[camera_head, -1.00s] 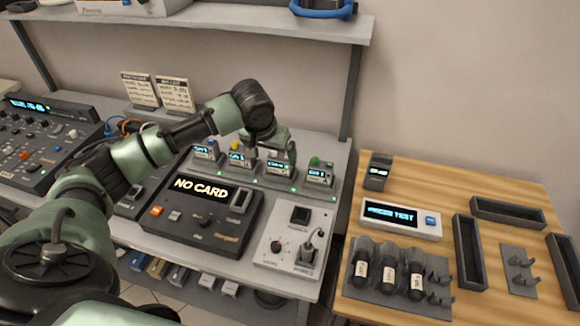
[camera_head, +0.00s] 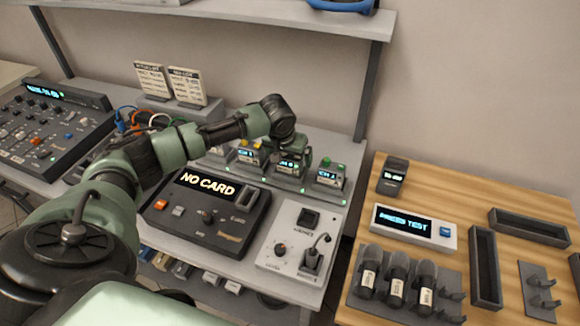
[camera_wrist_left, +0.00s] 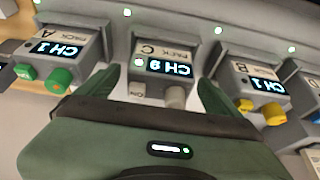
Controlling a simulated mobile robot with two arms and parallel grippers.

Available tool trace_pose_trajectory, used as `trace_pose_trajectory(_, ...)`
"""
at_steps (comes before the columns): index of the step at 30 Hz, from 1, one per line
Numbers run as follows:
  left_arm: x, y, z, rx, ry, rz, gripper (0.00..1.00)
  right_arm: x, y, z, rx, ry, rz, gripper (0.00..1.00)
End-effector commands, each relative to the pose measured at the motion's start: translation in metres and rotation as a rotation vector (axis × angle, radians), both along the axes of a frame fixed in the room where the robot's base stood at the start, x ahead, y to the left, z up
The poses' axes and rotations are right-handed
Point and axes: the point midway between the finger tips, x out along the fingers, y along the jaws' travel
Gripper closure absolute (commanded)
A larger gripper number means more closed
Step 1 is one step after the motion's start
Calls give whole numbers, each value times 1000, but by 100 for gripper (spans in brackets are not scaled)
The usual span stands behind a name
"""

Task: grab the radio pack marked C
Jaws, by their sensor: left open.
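The radio pack marked C (camera_wrist_left: 162,68) is a small grey box with a lit "CH 9" display and pale knobs. It stands in the middle of the wrist view, which shows it upside down. In the head view pack C (camera_head: 289,167) sits in the row of packs, partly hidden by my left gripper (camera_head: 296,155). The left gripper (camera_wrist_left: 158,88) is open, one finger on each side of pack C, with nothing clearly gripped. Pack A (camera_wrist_left: 50,48), with green knobs, and pack B (camera_wrist_left: 258,85), with yellow knobs, flank it. My right gripper is not in view.
The packs stand on a grey charging rack (camera_head: 268,176) with green lights. In front are a "NO CARD" console (camera_head: 205,215) and a white switch box (camera_head: 290,245). A shelf (camera_head: 250,20) hangs above. The wooden table (camera_head: 420,195) holds microphones and trays.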

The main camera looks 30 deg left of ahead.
Motion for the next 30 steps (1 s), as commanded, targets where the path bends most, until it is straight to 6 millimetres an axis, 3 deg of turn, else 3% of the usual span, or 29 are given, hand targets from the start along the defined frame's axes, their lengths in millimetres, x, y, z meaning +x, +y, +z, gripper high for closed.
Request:
trace_pose_trajectory(4, 0, 0, 0, 0, 0, -1, 5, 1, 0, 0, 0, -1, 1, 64)
trace_pose_trajectory(5, 0, 0, 0, 0, 0, -1, 11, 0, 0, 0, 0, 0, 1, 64)
trace_pose_trajectory(12, 0, 0, 0, 0, 0, -1, 78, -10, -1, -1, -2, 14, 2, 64)
trace_pose_trajectory(23, 1, 0, 6, -1, -3, -2, 80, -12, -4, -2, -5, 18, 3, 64)
trace_pose_trajectory(30, 2, 0, 38, 0, -7, -2, 80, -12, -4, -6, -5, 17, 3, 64)
